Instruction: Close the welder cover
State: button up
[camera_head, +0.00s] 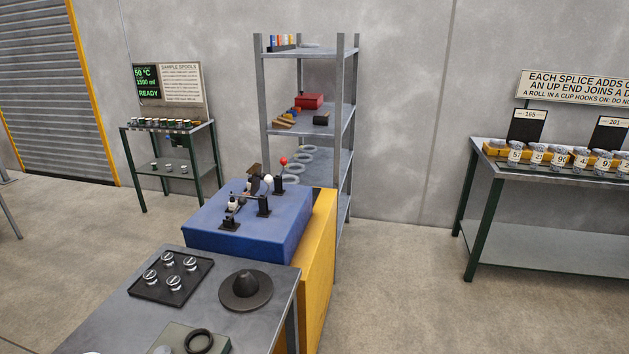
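The welder appears to be the blue-topped machine (245,243) on a yellow base in the middle of the view. Small black fixtures stand on its top, with a lever ending in a red ball (284,161) and a pale ball (268,180). A small brown plate (254,170) sticks up at a tilt among the fixtures. It looks like the welder cover, standing raised, but it is too small to be sure. My gripper is not in view.
A grey table (212,302) in front holds a black tray (171,277) of small cups and a dark cone-shaped piece (246,290). A metal shelf (308,54) stands behind the machine. A bench (560,250) with numbered spools is at right. The floor between is clear.

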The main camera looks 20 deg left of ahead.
aim_at(256, 169)
jog(key=z, duration=10.7)
jog(key=i+l, duration=0.2)
jog(key=i, duration=0.3)
jog(key=i+l, duration=0.2)
jog(key=i, duration=0.25)
jog(key=i+l+u, duration=0.1)
jog(key=i+l, duration=0.15)
jog(key=i, duration=0.25)
jog(key=i+l, duration=0.2)
jog(key=i, duration=0.3)
jog(key=i+l, duration=0.25)
jog(key=i, duration=0.2)
